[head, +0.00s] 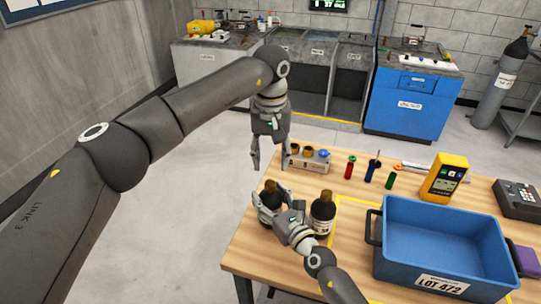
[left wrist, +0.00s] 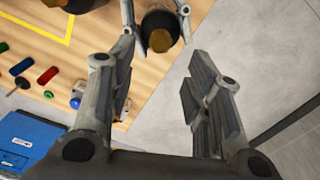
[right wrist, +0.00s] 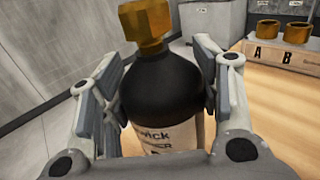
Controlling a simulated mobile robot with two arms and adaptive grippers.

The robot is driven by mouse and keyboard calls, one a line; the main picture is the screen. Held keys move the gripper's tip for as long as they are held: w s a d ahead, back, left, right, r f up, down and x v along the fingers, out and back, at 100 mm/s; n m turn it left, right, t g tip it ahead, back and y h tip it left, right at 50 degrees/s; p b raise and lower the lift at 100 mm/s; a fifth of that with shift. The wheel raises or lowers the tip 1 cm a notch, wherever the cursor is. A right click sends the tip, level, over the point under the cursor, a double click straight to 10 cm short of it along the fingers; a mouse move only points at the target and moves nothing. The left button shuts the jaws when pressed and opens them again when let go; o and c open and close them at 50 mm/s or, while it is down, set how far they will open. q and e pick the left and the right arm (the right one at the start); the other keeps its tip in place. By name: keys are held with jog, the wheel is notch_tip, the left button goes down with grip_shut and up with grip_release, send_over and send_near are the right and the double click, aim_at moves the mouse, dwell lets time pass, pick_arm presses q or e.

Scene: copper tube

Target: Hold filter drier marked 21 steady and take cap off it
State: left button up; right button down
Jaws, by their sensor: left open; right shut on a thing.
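A black filter drier (head: 268,211) with a brass-coloured cap (right wrist: 146,24) stands near the table's left edge. My right gripper (head: 270,204) is shut around its dark body; the label shows in the right wrist view (right wrist: 168,137), but no number 21 is readable. The cap is on the drier's top. My left gripper (head: 270,166) is open and empty, pointing down above this drier and its cap. In the left wrist view the cap (left wrist: 160,40) lies beyond the open fingers. A second, similar drier (head: 322,213) stands just right of the held one.
A wooden block marked A and B (right wrist: 284,54) holds brass caps behind the driers. A blue crate (head: 445,245) and yellow meter (head: 446,178) occupy the table's right side.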

aim_at(270, 182)
pick_arm(q)
jog(key=m, duration=0.3)
jog(key=shift+m, duration=0.3)
jog(key=shift+f, duration=4.05)
jog(key=shift+c, duration=0.2)
